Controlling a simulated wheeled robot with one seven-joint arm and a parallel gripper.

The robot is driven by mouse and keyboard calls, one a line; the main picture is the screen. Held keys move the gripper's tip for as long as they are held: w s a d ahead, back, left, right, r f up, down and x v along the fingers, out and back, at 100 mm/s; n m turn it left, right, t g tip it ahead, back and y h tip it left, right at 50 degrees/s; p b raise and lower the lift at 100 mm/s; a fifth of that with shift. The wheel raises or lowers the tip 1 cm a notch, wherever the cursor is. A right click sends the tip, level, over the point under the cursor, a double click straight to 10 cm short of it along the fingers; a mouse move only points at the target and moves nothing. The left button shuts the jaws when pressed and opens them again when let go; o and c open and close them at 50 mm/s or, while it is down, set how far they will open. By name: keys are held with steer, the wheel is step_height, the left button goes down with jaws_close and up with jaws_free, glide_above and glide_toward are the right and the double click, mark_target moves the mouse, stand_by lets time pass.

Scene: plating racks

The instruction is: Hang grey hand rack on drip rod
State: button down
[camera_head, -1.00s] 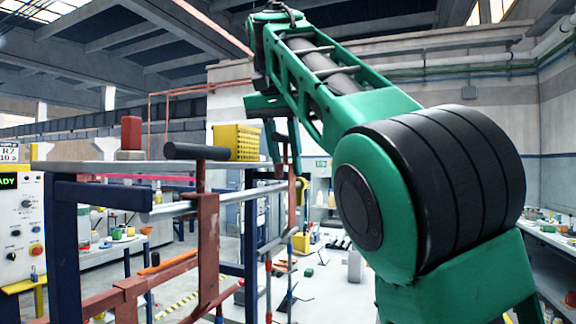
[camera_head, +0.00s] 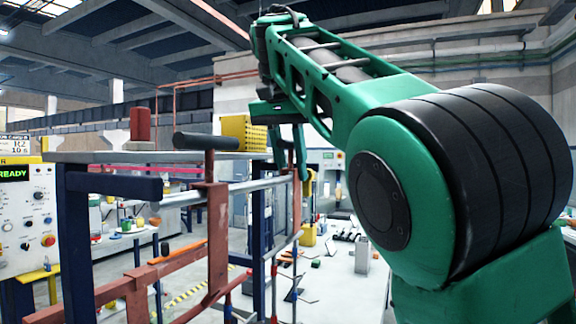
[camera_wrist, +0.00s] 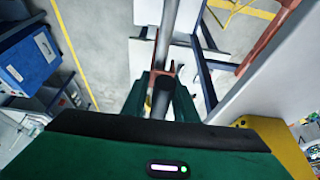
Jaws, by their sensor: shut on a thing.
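My gripper (camera_head: 289,165) points down at the far end of my green arm, shut on the upper part of the grey hand rack. In the wrist view, a dark round grip (camera_wrist: 163,97) of the rack lies between the fingers of my gripper (camera_wrist: 160,82), above a red-brown bracket. The rack's lower part hangs below and is partly hidden. A grey horizontal rod (camera_head: 252,187), likely the drip rod, runs close by and also shows in the wrist view (camera_wrist: 170,30). I cannot tell whether the rack touches it.
A blue-posted shelf (camera_head: 100,157) carries a red object (camera_head: 140,124) and a yellow box (camera_head: 238,132). A control panel (camera_head: 30,215) is at the left. Benches stand behind.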

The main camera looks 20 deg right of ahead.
mark_target(288, 144)
steer(key=shift+f, duration=0.15)
steer(key=c, duration=1.3)
jaws_free()
steer(key=shift+c, duration=0.2)
steer(key=shift+w+v, duration=0.2)
steer(key=shift+v, duration=2.25)
steer(key=shift+s+a, duration=4.2)
steer(key=shift+s, duration=0.15)
steer(key=shift+a, duration=0.1)
